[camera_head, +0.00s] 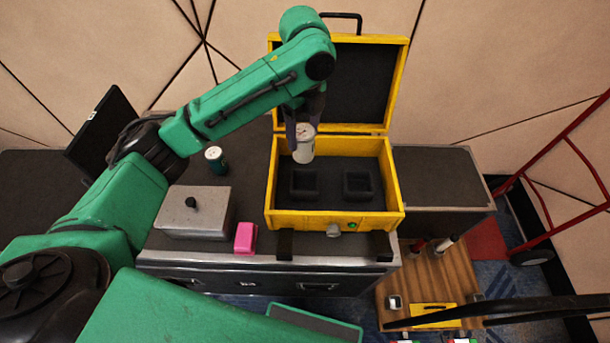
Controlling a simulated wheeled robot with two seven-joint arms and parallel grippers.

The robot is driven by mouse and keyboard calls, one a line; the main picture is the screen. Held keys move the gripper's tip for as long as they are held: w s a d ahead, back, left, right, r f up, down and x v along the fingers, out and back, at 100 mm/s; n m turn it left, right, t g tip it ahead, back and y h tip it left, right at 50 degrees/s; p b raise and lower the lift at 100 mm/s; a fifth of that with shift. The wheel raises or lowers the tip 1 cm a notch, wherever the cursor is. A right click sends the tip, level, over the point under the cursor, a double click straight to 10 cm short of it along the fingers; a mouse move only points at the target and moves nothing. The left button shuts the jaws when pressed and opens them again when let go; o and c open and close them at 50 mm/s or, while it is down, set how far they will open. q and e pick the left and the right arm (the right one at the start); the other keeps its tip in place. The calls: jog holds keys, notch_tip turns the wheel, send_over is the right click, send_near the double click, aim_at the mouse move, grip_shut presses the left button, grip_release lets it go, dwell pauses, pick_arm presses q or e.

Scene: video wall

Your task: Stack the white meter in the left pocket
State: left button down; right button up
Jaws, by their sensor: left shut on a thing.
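The white meter (303,149) is a small white cylinder with a round face on top. My left gripper (303,122) is shut on it and holds it upright, above the back part of the open yellow case (335,219). The case has a dark inside with two square pockets. The left pocket (304,184) lies below and slightly nearer than the meter, and looks empty. The right pocket (357,185) looks empty too. The gripper's fingertips are partly hidden by the arm and the meter. My right gripper is not in view.
The case's raised lid (398,85) stands behind the meter. A dark green cylinder (214,160), a grey box (180,222) with a dark knob and a pink block (245,238) stand left of the case. A red hand truck (560,150) stands at the right.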

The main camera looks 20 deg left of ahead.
aim_at(303, 151)
pick_arm(q)
notch_tip(303, 151, down, 6)
jog(key=shift+p, duration=0.4)
notch_tip(303, 151, down, 8)
jog(key=shift+d, duration=0.1)
jog(key=shift+w+f, duration=0.1)
jog(key=shift+f, duration=0.1)
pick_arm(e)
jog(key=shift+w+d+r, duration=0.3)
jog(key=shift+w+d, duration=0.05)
pick_arm(q)
jog(key=shift+f, duration=0.1)
jog(key=shift+f, duration=0.15)
jog(key=shift+c, duration=0.3)
grip_release()
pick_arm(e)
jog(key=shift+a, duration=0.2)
